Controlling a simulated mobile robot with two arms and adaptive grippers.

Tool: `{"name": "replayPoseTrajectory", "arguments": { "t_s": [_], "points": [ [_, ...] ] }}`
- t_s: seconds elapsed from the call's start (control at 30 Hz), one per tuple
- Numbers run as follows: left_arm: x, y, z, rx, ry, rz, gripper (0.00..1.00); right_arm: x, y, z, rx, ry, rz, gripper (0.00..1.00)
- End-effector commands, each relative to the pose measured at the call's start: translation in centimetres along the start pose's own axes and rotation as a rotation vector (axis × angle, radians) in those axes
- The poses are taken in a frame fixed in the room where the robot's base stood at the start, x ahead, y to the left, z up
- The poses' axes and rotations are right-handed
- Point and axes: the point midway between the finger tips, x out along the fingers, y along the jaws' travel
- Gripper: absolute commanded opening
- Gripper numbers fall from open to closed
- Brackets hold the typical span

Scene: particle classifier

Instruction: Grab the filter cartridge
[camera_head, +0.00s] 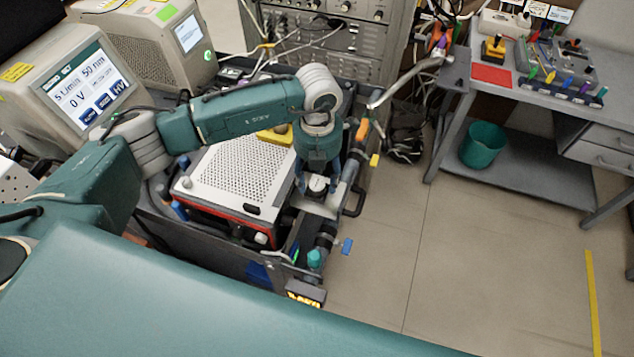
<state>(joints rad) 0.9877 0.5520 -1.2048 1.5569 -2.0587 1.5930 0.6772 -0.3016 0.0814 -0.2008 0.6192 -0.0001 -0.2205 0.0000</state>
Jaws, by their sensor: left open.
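My left arm comes in from the left, and my left gripper (318,190) points down at the right side of the cart. Its fingers are open and straddle a small round part with a pale top and a dark middle, which looks like the filter cartridge (318,184). I cannot tell whether the fingers touch it. The part sits in line with dark piping along the cart's right edge, above a pale flat piece (312,206). The gripper hides some of it. My right gripper is not in view.
A white perforated box (235,170) with a red-edged base stands left of the gripper. Valves with a blue handle (347,246) and a yellow handle (374,160) stick out nearby. Instruments with screens (88,85) stand at left. A bench with a teal bin (482,145) is at right. The floor between is clear.

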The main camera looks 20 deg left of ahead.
Motion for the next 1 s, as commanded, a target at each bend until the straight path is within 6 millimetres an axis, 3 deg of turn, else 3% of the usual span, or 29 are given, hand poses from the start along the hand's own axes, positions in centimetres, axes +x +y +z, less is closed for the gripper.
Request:
{"name": "replayPoseTrajectory", "arguments": {
  "t_s": [0.3,0.57,1.0],
  "points": [
    [0.95,0.02,-0.01,0.0,-0.001,0.001,0.53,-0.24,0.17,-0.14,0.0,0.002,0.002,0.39],
    [0.91,0.03,-0.01,0.0,0.0,0.001,0.04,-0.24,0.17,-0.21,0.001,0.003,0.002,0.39],
    [0.27,0.06,0.1,0.0,-0.002,0.001,0.04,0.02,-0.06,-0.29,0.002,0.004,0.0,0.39]
  ]
}}
